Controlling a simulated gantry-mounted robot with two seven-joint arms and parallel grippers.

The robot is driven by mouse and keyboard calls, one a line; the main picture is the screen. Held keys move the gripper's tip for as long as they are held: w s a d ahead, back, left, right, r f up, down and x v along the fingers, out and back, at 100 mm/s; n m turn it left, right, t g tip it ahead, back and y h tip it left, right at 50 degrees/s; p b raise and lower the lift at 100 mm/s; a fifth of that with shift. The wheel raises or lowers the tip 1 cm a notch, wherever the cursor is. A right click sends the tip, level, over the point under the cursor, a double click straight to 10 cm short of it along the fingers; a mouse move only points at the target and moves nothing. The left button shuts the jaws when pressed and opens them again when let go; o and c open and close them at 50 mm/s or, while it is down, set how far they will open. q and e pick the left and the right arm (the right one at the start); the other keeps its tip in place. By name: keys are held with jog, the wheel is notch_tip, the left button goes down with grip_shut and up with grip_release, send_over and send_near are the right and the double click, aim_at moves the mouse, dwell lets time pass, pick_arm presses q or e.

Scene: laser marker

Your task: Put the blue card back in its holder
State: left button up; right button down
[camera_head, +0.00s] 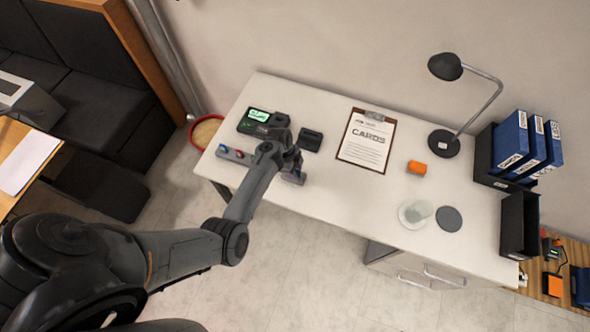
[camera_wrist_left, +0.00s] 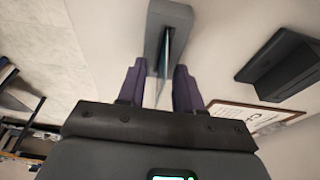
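My left gripper (camera_head: 291,168) is low over the front left part of the white desk. In the left wrist view its two purple fingers (camera_wrist_left: 159,85) are apart, with a gap between them. A thin pale-blue card (camera_wrist_left: 164,58), seen nearly edge-on, stands between the fingers. Its far end meets the slot of a grey holder (camera_wrist_left: 178,20); how deep it sits cannot be told. Clear space shows on both sides of the card. In the head view the grey holder (camera_head: 295,179) shows only partly beside the gripper, and the card is hidden. My right gripper is not in view.
A black slotted block (camera_head: 311,140) stands close behind the gripper. Nearby are a green-screened device (camera_head: 255,116) and a button panel (camera_head: 234,154).

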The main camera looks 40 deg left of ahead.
pick_arm(q)
jog(key=p+v, duration=0.1)
jog(key=v, duration=0.9)
jog(key=shift+r+p, duration=0.3)
jog(key=shift+a+r+p, duration=0.1)
jog(key=shift+r+p, duration=0.6)
jog(key=shift+r, duration=0.05)
notch_tip(320, 180, up, 5)
jog(key=p, duration=0.6)
jog(key=shift+f, duration=0.15)
